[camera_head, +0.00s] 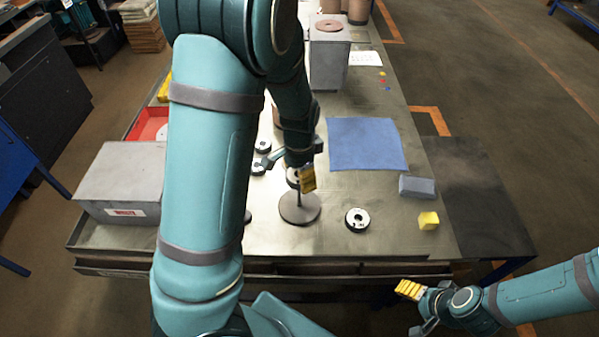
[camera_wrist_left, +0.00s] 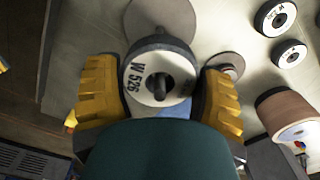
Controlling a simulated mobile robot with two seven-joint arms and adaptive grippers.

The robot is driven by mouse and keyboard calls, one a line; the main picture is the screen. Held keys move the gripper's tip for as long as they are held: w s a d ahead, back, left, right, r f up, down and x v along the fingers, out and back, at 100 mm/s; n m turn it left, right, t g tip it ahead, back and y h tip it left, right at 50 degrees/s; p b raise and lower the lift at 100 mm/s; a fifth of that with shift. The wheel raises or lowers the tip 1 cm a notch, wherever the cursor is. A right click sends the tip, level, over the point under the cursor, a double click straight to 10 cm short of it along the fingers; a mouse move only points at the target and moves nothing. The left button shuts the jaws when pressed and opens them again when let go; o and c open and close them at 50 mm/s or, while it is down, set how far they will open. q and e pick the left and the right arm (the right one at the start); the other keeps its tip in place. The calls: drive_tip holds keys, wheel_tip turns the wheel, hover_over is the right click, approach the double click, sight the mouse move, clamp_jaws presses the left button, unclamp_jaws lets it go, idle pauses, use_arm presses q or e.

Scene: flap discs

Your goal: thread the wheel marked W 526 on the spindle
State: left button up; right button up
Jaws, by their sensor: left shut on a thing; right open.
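The wheel marked W 526 (camera_wrist_left: 140,91) is a white-faced ring with a dark rim, held between the yellow fingers of my left gripper (camera_wrist_left: 158,98). In the head view my left gripper (camera_head: 301,180) is over the spindle (camera_head: 299,210), a grey round base with a thin upright post. In the left wrist view the post runs from the base (camera_wrist_left: 165,14) behind the wheel, and a dark rod end shows in its hole. The wheel appears to be around the post's upper part, well above the base. My right gripper (camera_head: 416,305) is open and empty off the table's front edge.
Another wheel (camera_head: 357,219) lies right of the spindle; others (camera_head: 262,147) lie to its left. A blue cloth (camera_head: 366,144), a grey-blue block (camera_head: 417,187) and a yellow cube (camera_head: 428,220) lie to the right. A grey box (camera_head: 122,180) stands left.

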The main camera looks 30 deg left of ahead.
use_arm(q)
drive_tip(key=shift+f+b, duration=1.3)
drive_tip(key=shift+f, duration=0.45)
drive_tip(key=o, duration=1.3)
drive_tip(key=shift+r, duration=0.15)
wheel_tip(320, 180, up, 12)
drive_tip(key=shift+f, duration=0.1)
